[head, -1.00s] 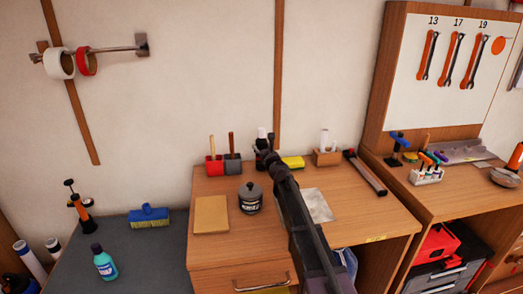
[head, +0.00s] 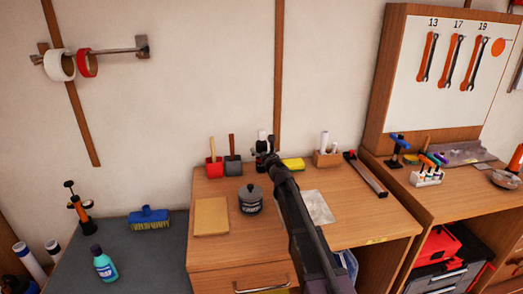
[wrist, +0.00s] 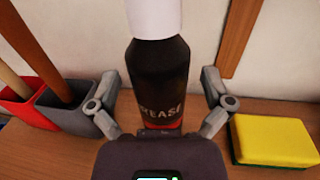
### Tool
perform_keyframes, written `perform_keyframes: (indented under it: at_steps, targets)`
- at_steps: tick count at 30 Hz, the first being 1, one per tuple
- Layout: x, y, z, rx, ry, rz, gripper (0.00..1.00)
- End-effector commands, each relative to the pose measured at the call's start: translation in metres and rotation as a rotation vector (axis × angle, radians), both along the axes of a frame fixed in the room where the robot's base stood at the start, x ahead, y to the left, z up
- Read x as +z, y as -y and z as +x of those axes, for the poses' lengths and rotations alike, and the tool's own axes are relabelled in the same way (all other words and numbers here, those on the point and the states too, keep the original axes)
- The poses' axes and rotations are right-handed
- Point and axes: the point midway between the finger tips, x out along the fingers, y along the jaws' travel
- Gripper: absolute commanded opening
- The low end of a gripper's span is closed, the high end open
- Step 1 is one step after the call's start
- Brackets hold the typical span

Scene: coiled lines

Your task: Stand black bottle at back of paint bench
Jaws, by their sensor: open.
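The black bottle (wrist: 160,75) with a white cap and pale lettering stands upright at the back of the wooden paint bench (wrist: 275,115), close to the wall. Its base is mostly hidden behind my gripper's body. My gripper (wrist: 161,92) is open, with one finger on each side of the bottle and a visible gap on both sides. In the head view, the bottle's white cap (head: 262,135) shows above my gripper (head: 265,148), which hides most of its body. The paint bench (head: 282,218) also shows there.
Red and grey holders with wooden handles (wrist: 30,100) stand close left of the bottle. A yellow sponge (wrist: 275,140) lies close right. A dark tin (head: 250,200) and a tan board (head: 211,216) lie farther forward. A holder with white rolls (head: 326,157) stands right.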

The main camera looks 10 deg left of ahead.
Motion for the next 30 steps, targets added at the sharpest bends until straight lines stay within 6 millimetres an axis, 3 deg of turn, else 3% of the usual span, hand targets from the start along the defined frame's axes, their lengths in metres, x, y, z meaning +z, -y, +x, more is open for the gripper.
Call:
perform_keyframes:
  at_steps: [3, 8, 21, 30]
  targets:
    - [0.004, 0.000, 0.000, 0.000, 0.000, 0.000, 1.00]
    - [0.002, 0.007, -0.016, -0.001, 0.000, 0.000, 1.00]
    - [0.002, 0.036, -0.080, 0.000, 0.000, 0.000, 1.00]
    - [0.002, 0.049, -0.106, 0.000, 0.000, 0.000, 1.00]
